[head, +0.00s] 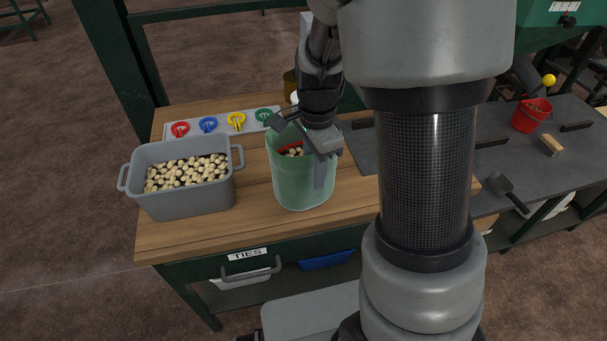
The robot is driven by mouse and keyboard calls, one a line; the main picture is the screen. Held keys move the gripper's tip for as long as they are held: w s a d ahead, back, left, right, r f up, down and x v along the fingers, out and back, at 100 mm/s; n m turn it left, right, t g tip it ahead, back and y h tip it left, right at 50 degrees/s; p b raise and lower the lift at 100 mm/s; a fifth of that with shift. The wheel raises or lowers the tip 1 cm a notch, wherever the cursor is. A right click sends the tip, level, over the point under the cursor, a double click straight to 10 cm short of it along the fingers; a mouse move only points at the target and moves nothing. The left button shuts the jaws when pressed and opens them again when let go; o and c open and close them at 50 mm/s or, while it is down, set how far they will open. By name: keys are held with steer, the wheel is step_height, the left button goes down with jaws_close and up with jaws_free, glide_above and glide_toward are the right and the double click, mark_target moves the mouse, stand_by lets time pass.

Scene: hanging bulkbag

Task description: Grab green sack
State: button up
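The green sack (302,188) stands upright on the wooden bench, near the middle of the head view. It is open at the top, and pale round pieces and a bit of red show inside. My gripper (303,145) is over the sack's mouth, pointing down. Its two fingers are spread apart: one is at the upper left of the rim, the other reaches down over the right front side of the sack. Whether either finger touches the sack cannot be told. The gripper hides part of the rim and contents.
A grey tub (190,200) of pale round pieces stands left of the sack. Behind is a pale strip (221,122) with red, blue, yellow and green ties. A red bucket (531,116), brush (549,146) and scoop (507,192) lie on the dark right bench. Bare wood shows in front.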

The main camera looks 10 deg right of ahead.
jaws_close()
steer(key=shift+s, duration=0.15)
stand_by(1.2)
